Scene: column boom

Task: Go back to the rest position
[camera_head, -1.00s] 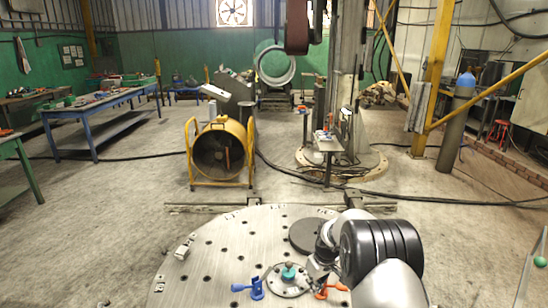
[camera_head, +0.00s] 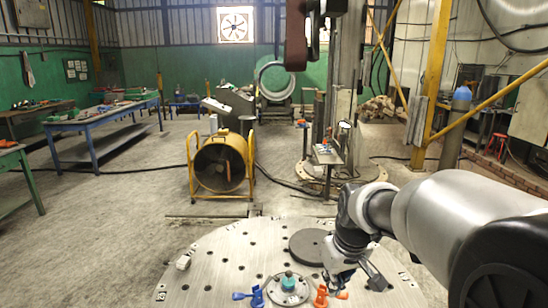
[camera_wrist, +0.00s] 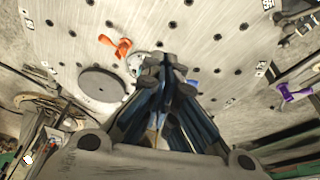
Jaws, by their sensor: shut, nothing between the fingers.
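My gripper (camera_wrist: 165,68) is shut with nothing between its fingers. It hangs above the round perforated metal table (camera_head: 215,270). In the head view my arm reaches in from the right, and its wrist bends down over the right part of the table. A round fixture with a teal knob (camera_head: 288,283) sits between a blue clamp (camera_head: 250,296) and an orange clamp (camera_head: 322,297). In the wrist view the orange clamp (camera_wrist: 121,46) is clear of the fingers, which partly hide the fixture. A dark disc (camera_head: 308,246) lies flat on the table behind the fixture.
A yellow drum fan (camera_head: 220,165) stands on the floor beyond the table. A column with a small shelf (camera_head: 328,153) stands behind. A blue workbench (camera_head: 105,120) is at left, a yellow post (camera_head: 432,90) at right. A purple tool (camera_wrist: 293,92) shows in the wrist view.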

